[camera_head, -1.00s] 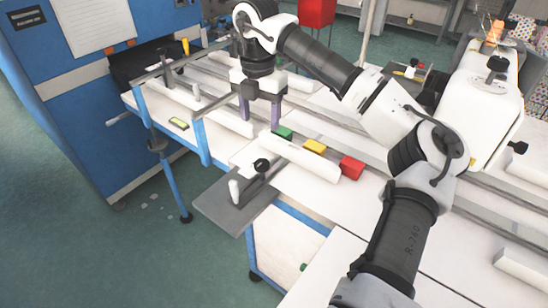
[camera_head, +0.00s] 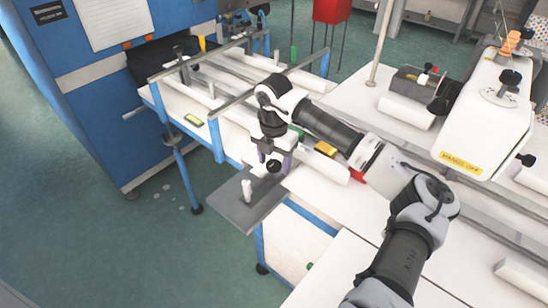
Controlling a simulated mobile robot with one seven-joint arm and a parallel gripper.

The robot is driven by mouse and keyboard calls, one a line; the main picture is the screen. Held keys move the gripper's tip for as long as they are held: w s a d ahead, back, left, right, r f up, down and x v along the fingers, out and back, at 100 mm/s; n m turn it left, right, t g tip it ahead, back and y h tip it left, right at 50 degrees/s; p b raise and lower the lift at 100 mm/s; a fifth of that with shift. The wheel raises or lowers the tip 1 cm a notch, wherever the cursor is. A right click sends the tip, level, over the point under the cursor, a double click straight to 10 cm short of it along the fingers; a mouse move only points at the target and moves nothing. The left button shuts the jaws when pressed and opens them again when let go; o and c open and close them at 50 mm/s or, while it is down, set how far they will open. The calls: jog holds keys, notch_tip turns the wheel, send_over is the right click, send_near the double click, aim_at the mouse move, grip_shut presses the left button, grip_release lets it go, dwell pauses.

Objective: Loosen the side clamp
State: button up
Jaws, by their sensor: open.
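The side clamp, with a black knob (camera_head: 273,166) and an upright white handle (camera_head: 247,190), sits on the grey side plate (camera_head: 240,212) at the table's front edge. My gripper (camera_head: 275,160) points down at the knob, its purple fingers open. The knob shows between the two fingers in the picture. I cannot tell whether they touch it or how far down they reach. The lower part of the clamp is partly hidden by the knob and fingers.
A white roll (camera_head: 318,162) lies right of my gripper, beside yellow (camera_head: 326,149) and red (camera_head: 357,175) blocks partly covered by my arm. The white sewing machine head (camera_head: 485,110) stands at the right. A blue cabinet (camera_head: 110,120) stands at the left. Green floor is clear in front.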

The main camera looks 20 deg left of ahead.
jog(key=shift+c, duration=0.3)
jog(key=c, duration=0.9)
jog(key=shift+c, duration=0.2)
jog(key=shift+f+n+b, duration=0.15)
jog(key=shift+n+b, duration=0.15)
jog(key=shift+b, duration=0.2)
jog(key=n+b, duration=0.2)
jog(key=b, duration=0.1)
jog(key=shift+f+n+b, duration=0.15)
jog(key=shift+n+b, duration=0.15)
jog(key=shift+n, duration=0.1)
jog(key=n+b, duration=0.6)
jog(key=n, duration=0.4)
jog(key=shift+a+n+b, duration=0.1)
jog(key=shift+n+b, duration=0.3)
jog(key=n, duration=0.4)
jog(key=n+b, duration=0.1)
jog(key=n, duration=0.1)
jog(key=shift+s+r, duration=0.1)
jog(key=shift+r, duration=0.15)
jog(key=shift+n, duration=0.4)
